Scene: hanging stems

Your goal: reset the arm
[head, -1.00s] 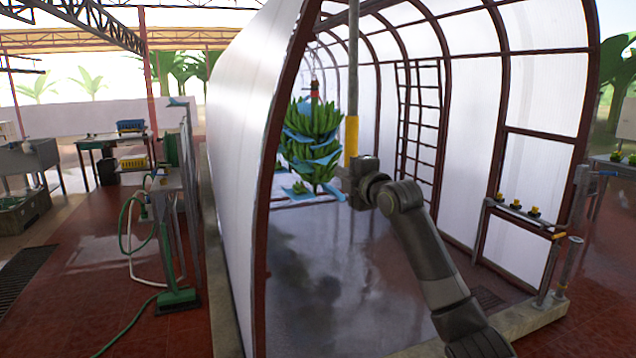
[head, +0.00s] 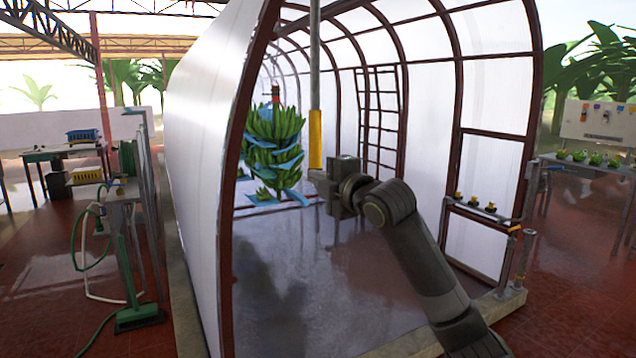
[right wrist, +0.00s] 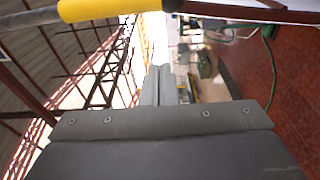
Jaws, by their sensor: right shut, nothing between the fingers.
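My right gripper (head: 318,180) is in the middle of the head view, at the end of my right arm, which comes up from the lower right. It points left, toward the tunnel's open front. It is shut and empty; the shut fingers also show in the right wrist view (right wrist: 158,85). A hanging bunch of green bananas (head: 272,135) with blue sheets between its hands is to the left of the gripper, and a gap shows between them in the picture. My left gripper is not in view.
A grey pole with a yellow sleeve (head: 315,138) stands close by the gripper; the yellow part also crosses the top of the right wrist view (right wrist: 105,9). The white tunnel wall (head: 195,150) is at left. A rail with yellow-topped fittings (head: 475,207) is at right. The tunnel floor (head: 310,290) looks clear.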

